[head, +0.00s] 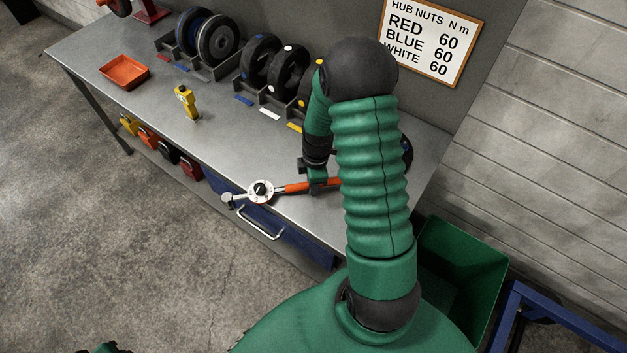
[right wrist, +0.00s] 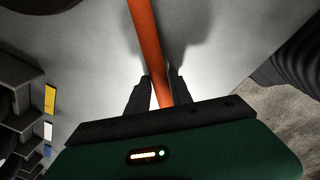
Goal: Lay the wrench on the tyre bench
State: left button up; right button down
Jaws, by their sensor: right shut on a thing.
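The wrench (head: 300,187) has an orange handle, a white round dial and a silver head. It is at the front edge of the grey tyre bench (head: 215,118), with its dial end near or past that edge. My right gripper (head: 318,186) is shut on the orange handle. In the right wrist view the handle (right wrist: 146,45) runs between the two dark fingers (right wrist: 160,88), over the grey bench surface. I cannot tell whether the wrench touches the bench. Part of the handle's far end is hidden behind my right arm. My left gripper is not clearly in view.
Wheels (head: 217,38) and tyres (head: 274,65) stand in racks along the back, with coloured tags before them. An orange tray (head: 124,71) and a yellow tool (head: 186,102) sit left. A green bin (head: 462,262) stands right. The bench's front middle is clear.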

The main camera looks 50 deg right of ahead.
jog(key=shift+d+f, duration=0.3)
jog(key=shift+d, duration=0.1)
jog(key=c, duration=1.1)
grip_release()
jog(key=shift+s+d+f, duration=0.1)
jog(key=shift+d, duration=0.2)
jog(key=shift+o, duration=0.2)
jog(key=shift+s+a, duration=0.1)
jog(key=shift+a, duration=0.15)
jog(key=shift+s+f, duration=0.1)
